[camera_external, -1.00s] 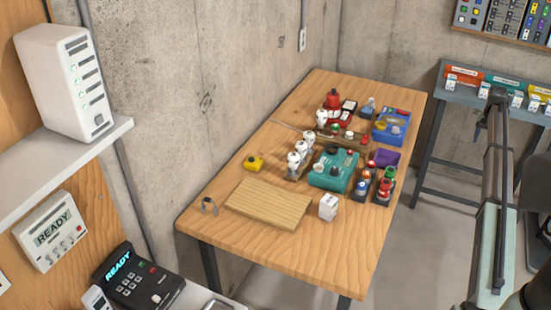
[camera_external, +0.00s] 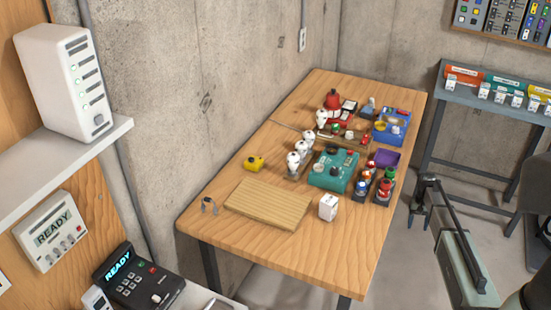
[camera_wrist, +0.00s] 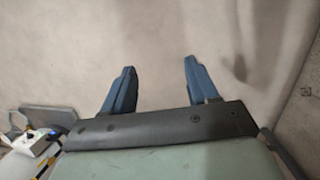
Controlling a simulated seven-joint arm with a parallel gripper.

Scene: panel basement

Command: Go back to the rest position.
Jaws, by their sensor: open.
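My gripper (camera_wrist: 160,66) shows in the wrist view with its two blue-grey fingers well apart and nothing between them.
The table bears a wooden board (camera_external: 268,204), a white box (camera_external: 328,207), a teal device (camera_external: 330,171), a yellow object (camera_external: 254,163) and a blue box (camera_external: 391,128). A grey side bench (camera_external: 490,105) with labelled bins stands at the back right. Bare floor lies between.

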